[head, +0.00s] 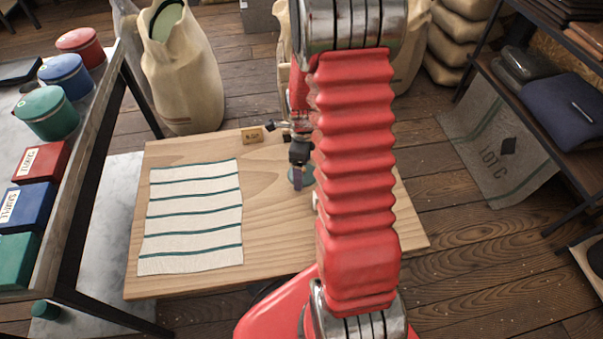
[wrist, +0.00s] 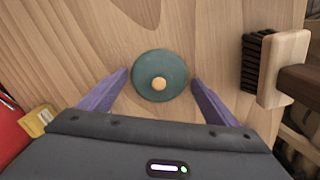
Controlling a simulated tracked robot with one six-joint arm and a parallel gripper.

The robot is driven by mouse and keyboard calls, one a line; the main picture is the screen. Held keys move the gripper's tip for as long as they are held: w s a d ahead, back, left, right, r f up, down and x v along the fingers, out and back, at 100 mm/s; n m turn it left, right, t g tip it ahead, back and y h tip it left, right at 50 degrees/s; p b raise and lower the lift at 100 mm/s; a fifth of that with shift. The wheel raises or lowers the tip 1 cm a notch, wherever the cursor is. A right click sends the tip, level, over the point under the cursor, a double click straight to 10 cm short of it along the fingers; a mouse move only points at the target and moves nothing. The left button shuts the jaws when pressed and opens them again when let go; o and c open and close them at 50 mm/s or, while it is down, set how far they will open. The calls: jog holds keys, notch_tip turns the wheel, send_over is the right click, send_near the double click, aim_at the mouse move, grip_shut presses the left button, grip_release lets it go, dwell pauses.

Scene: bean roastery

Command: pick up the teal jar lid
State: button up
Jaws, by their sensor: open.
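The teal jar lid (wrist: 148,68) is a round disc with a small tan knob in its middle. It lies flat on the wooden table in the wrist view. My gripper (wrist: 160,82) is open, with one purple finger on each side of the lid's near half. I cannot tell from this view how high the fingers are above the table. In the head view a sliver of the lid (head: 308,179) shows beside my gripper (head: 297,180), and my red arm hides much of that area.
A brush (wrist: 284,66) with dark bristles lies right of the lid. A striped cloth (head: 192,215) covers the left of the wooden table (head: 270,225). A rack with jars and boxes is at left.

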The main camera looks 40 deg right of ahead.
jog(key=shift+c, duration=0.2)
jog(key=c, duration=1.1)
jog(key=shift+r, duration=0.6)
grip_shut()
notch_tip(320, 180, up, 9)
jog(key=shift+f, duration=0.1)
